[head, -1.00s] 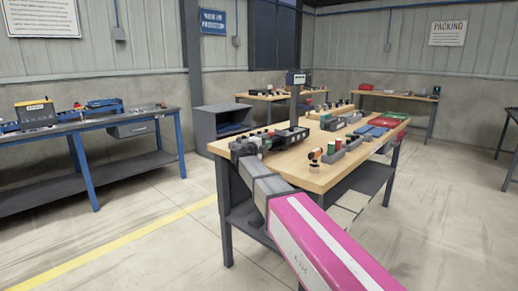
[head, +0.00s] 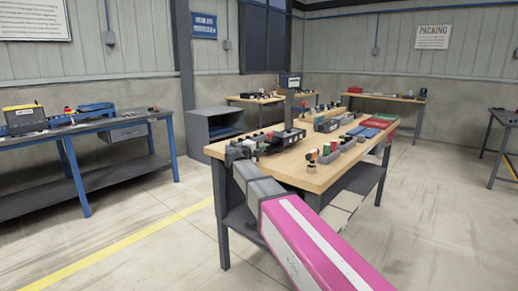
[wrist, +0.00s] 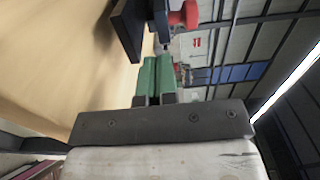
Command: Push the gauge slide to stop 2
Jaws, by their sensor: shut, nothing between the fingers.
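My gripper (wrist: 158,78) shows in the wrist view with its green fingers together and nothing between them. Just beyond the fingertips are a red round knob (wrist: 184,16) and a dark flat-sided part (wrist: 128,28); contact cannot be made out. In the head view my wrist is at the near left corner of the wooden workbench (head: 318,178), beside a long dark fixture (head: 282,143) with small coloured parts on it. The gauge slide and stop 2 cannot be told apart at this size, and my wrist hides part of the fixture's near end.
A blue-legged bench (head: 85,132) stands left. The floor between the benches is clear.

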